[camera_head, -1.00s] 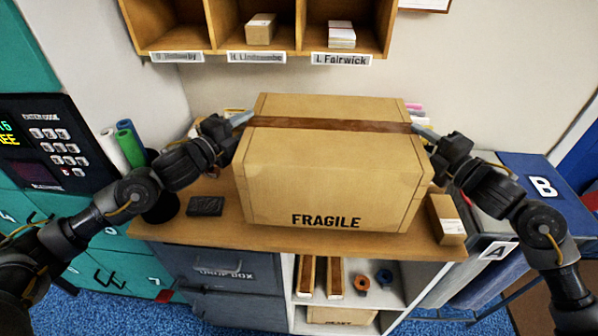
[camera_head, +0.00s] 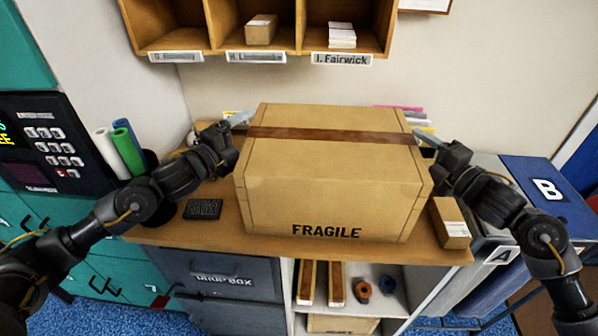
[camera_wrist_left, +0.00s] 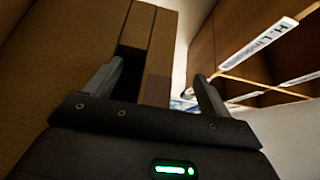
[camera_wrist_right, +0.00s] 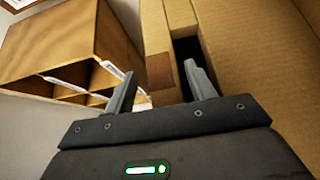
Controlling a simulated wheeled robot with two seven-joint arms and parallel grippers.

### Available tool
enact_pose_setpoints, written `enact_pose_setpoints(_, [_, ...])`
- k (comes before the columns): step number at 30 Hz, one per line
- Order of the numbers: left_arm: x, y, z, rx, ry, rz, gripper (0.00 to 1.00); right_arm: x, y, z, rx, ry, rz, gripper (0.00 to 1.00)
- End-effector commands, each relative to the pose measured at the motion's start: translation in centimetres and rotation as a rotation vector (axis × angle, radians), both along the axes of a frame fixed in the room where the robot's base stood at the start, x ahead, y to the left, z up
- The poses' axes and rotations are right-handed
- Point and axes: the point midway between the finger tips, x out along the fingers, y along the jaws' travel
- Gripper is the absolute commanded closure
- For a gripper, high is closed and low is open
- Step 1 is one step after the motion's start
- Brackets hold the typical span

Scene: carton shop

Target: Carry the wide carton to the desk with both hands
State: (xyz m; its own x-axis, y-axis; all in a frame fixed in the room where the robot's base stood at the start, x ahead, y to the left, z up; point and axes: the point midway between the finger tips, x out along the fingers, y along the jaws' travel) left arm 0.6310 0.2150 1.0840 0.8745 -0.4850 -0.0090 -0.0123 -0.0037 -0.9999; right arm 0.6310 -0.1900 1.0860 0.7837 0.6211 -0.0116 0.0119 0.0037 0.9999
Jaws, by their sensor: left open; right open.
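The wide carton (camera_head: 330,185), brown with a darker tape band and "FRAGILE" on its front, stands upright and appears to rest on the wooden desk (camera_head: 221,228). My left gripper (camera_head: 238,122) is open at its left side, near the top. My right gripper (camera_head: 424,138) is open at its right side. In the left wrist view, the fingers (camera_wrist_left: 160,88) stand apart beside the carton's edge (camera_wrist_left: 138,28), one by a dark slot. The right wrist view shows the same arrangement at the other side of the carton (camera_wrist_right: 250,60). Contact of the fingers cannot be told.
A small box (camera_head: 450,222) stands close to the carton's right. A dark flat block (camera_head: 203,209) lies at the left, before some rolled tubes (camera_head: 127,150). Wall cubbies (camera_head: 190,22) hang above. A blue bin marked B (camera_head: 535,180) is at the right.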

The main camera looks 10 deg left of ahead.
Motion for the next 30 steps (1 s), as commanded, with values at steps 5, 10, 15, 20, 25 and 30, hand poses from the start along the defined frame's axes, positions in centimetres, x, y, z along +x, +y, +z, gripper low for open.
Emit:
enact_pose_setpoints(5, [0.0,0.0,0.0,0.000,0.000,0.000,0.09,0.0,0.0,0.0,0.000,0.000,0.000,0.45])
enact_pose_setpoints(10, [-0.2,0.1,-0.1,0.001,0.002,-0.001,0.09,0.0,0.0,0.0,0.000,0.000,0.001,0.45])
enact_pose_setpoints(15, [-2.1,1.2,-0.2,0.003,0.004,0.000,0.09,0.0,0.0,0.0,0.000,0.000,0.001,0.45])
enact_pose_setpoints(20, [-4.5,2.5,-0.2,0.002,0.004,0.000,0.09,0.0,0.0,0.0,0.000,0.000,0.001,0.45])
enact_pose_setpoints(25, [-6.1,3.4,-0.1,0.001,0.003,0.000,0.09,0.0,0.0,0.0,0.000,0.000,0.000,0.45])
enact_pose_setpoints(30, [-6.6,3.7,0.1,0.000,-0.001,0.000,0.09,0.0,0.0,0.0,0.000,0.000,0.000,0.45])
